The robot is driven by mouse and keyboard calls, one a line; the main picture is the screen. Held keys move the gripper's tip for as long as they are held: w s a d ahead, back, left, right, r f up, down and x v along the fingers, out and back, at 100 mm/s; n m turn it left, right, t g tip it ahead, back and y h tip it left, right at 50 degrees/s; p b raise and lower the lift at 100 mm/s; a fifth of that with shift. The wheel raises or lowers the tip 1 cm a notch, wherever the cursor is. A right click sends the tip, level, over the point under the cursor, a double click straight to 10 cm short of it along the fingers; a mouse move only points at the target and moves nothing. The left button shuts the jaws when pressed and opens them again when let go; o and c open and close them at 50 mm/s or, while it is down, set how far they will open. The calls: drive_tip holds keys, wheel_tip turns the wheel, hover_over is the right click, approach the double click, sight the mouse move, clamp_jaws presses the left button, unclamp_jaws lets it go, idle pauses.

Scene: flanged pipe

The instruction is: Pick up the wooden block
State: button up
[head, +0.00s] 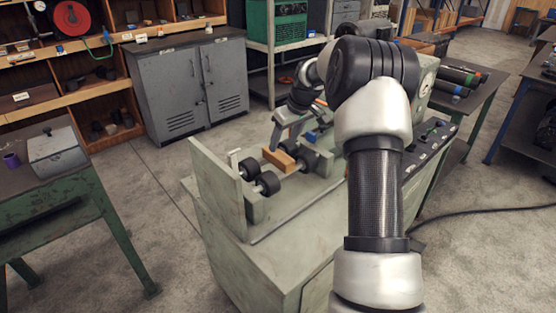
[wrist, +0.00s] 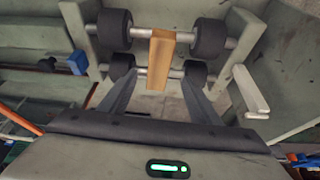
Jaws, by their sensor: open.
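The wooden block (head: 279,160) is a small tan-brown bar on the green-grey roller machine. In the wrist view the block (wrist: 161,58) lies across two metal roller shafts, between the black rollers. My gripper (head: 283,147) is just above and beside the block in the head view. In the wrist view its two grey fingers (wrist: 160,80) are spread apart, one on each side of the block's near end, with a gap on both sides. The jaws are open and empty. I cannot tell how far the fingertips are above the block.
Black rollers (head: 268,182) and an upright grey-green plate (head: 217,172) stand close to the block. A blue part (wrist: 77,63) sits on the machine at the left in the wrist view. A grey cabinet (head: 190,90) and a green-legged table (head: 75,190) stand apart, with bare floor between.

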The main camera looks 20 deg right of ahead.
sight(278, 153)
drive_tip(key=x, duration=0.8)
drive_tip(key=shift+w+f, duration=0.1)
drive_tip(key=shift+w, duration=0.1)
drive_tip(key=c, duration=1.2)
